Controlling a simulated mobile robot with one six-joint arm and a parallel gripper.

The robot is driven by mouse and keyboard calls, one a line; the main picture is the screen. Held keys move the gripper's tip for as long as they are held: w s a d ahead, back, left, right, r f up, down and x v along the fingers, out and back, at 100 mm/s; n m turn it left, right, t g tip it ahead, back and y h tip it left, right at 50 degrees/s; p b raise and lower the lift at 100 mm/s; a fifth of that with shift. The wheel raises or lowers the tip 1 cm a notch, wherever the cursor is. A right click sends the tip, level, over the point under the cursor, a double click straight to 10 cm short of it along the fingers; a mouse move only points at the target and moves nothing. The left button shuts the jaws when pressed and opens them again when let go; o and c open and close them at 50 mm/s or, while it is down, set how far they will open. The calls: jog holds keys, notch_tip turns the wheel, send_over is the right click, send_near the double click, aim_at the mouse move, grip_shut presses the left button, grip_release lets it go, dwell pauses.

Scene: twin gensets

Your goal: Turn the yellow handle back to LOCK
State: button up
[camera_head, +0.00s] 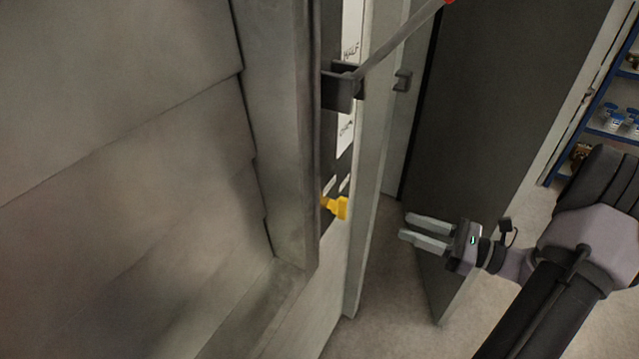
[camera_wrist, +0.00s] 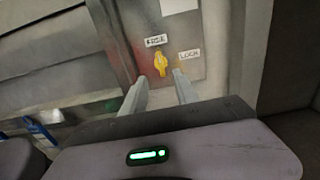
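The yellow handle (camera_wrist: 160,63) sits on a grey panel in the wrist view. It stands roughly upright there, its upper end toward a label that seems to read FREE (camera_wrist: 156,41). A LOCK label (camera_wrist: 190,54) is to its upper right. In the head view the yellow handle (camera_head: 337,207) sticks out low inside the narrow cabinet opening, partly hidden by the frame. My gripper (camera_head: 405,227) is open and empty, to the right of the handle and apart from it. In the wrist view my gripper's fingers (camera_wrist: 160,76) lie either side of the handle's line, short of it.
A pale upright edge (camera_head: 366,170) stands between the handle and my gripper in the head view. A dark door (camera_head: 490,110) stands behind my gripper. A thin rod (camera_head: 400,38) crosses the opening's top. Blue shelving (camera_head: 600,120) is at far right.

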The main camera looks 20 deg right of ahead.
aim_at(342, 219)
jog(key=b+x, duration=0.4)
jog(key=x, duration=1.2)
jog(key=shift+w+a+r, duration=0.1)
jog(key=shift+w+a, duration=0.15)
jog(key=shift+a, duration=0.1)
grip_shut()
